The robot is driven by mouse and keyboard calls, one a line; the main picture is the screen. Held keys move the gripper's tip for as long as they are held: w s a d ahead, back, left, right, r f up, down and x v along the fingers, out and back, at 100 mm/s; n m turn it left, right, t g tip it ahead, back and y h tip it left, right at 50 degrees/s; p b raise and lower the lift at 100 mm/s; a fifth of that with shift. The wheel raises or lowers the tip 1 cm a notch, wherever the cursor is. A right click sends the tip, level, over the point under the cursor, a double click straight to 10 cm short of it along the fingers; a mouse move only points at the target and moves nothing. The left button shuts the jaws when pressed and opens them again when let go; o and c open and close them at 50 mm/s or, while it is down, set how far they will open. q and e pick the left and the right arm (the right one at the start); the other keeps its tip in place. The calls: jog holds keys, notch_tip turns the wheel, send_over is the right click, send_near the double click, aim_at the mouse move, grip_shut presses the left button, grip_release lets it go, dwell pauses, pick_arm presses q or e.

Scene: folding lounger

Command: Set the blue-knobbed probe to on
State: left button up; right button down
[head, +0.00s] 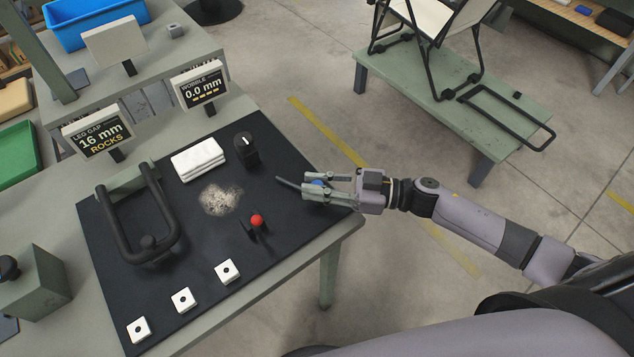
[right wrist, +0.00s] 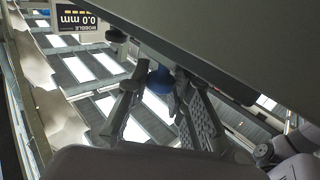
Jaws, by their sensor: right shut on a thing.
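The blue-knobbed probe (head: 318,183) is at the right edge of the black mat. My right gripper (head: 316,190) is shut on the probe, one finger on either side of the knob. In the right wrist view the blue knob (right wrist: 160,81) sits between the two fingers of the right gripper (right wrist: 158,92). I cannot tell whether the probe touches the mat. Two signs stand behind the mat: the leg gap sign (head: 97,133) reads 16 mm ROCKS, the wobble sign (head: 200,88) reads 0.0 mm. My left gripper is not in view.
On the mat (head: 200,260) are a red-knobbed piece (head: 256,220), a white folded cloth (head: 198,159), a black dial (head: 245,148), a black U-shaped frame (head: 122,232), pale grit (head: 220,199) and white dotted blocks (head: 182,299). A lounger (head: 432,17) stands on a green bench (head: 410,85).

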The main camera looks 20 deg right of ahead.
dwell(0.4)
jog(key=w, duration=0.2)
jog(key=w+a, duration=0.1)
jog(key=w, duration=0.1)
jog(key=w+a, duration=0.1)
jog(key=w, duration=0.1)
jog(key=shift+r, duration=0.1)
jog(key=c, duration=1.8)
grip_release()
jog(key=o, duration=0.4)
jog(key=shift+w+a, duration=0.1)
jog(key=shift+w, duration=0.05)
jog(key=shift+c, duration=0.2)
jog(key=v, duration=1.2)
